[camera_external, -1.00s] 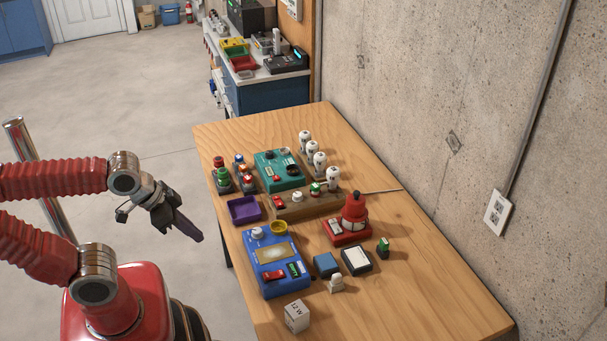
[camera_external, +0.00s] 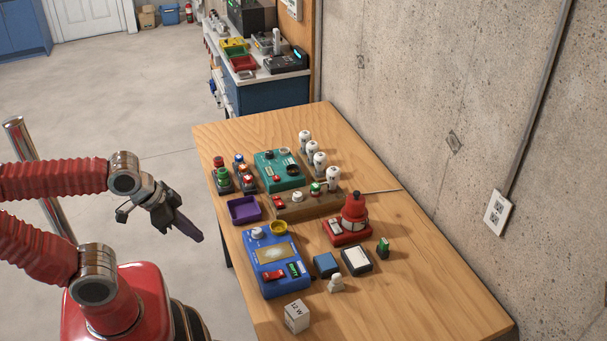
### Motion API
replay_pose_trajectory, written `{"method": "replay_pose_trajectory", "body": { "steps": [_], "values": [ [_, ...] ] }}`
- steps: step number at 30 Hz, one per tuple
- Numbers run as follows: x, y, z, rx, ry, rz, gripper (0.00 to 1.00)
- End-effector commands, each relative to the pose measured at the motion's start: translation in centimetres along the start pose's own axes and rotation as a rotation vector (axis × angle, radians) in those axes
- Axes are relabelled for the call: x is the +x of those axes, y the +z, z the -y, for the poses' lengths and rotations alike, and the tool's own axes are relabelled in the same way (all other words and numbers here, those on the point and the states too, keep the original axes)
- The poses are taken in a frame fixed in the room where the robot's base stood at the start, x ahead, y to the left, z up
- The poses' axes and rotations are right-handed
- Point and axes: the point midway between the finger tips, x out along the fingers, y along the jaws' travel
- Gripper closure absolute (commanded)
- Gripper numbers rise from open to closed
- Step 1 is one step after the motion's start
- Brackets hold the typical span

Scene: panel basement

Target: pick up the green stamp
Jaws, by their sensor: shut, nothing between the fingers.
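The green stamp (camera_external: 383,248) is a small upright block with a green body and a dark side. It stands on the wooden table (camera_external: 430,300), to the right of a dark pad with a white top (camera_external: 357,258). My gripper (camera_external: 198,236) hangs off the table's left edge, over the floor, pointing down and right. Its dark purplish fingers are together and hold nothing. It is well to the left of the stamp, with the blue box between them in the picture.
A blue box (camera_external: 268,289), a blue pad (camera_external: 325,264), a small white piece (camera_external: 335,284) and a red lamp unit (camera_external: 351,222) stand around the stamp. A white cube (camera_external: 297,316) is near the front. The table's right front is clear. A concrete wall (camera_external: 480,110) runs behind.

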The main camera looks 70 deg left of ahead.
Motion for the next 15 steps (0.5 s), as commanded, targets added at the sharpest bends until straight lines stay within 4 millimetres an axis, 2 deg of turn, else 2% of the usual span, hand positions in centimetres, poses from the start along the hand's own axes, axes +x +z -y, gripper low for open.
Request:
{"method": "replay_pose_trajectory", "body": {
  "steps": [10,15],
  "values": [
    [0.0,0.0,0.0,0.0,0.0,0.0,1.0],
    [0.0,0.0,0.0,0.0,0.0,0.0,0.88]
  ]
}}
